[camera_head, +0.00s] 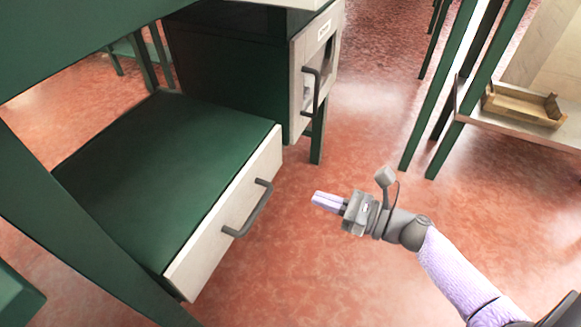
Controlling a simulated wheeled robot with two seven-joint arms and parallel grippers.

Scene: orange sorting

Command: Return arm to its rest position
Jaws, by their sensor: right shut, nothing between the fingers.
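My right gripper (316,199) is in the middle of the head view, over the open red floor. Its purple fingers are together with nothing between them. Its arm comes in from the lower right and points left toward the green drawer unit. The gripper is apart from the drawer handle (250,209), a little to its right. My left gripper is not in the view.
A green drawer (165,150) with a pale front sticks out at left. A green cabinet (226,80) with a pale handled front stands behind it. At upper right, a table on green legs bears a wooden crate (524,119). The red floor (365,130) between them is clear.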

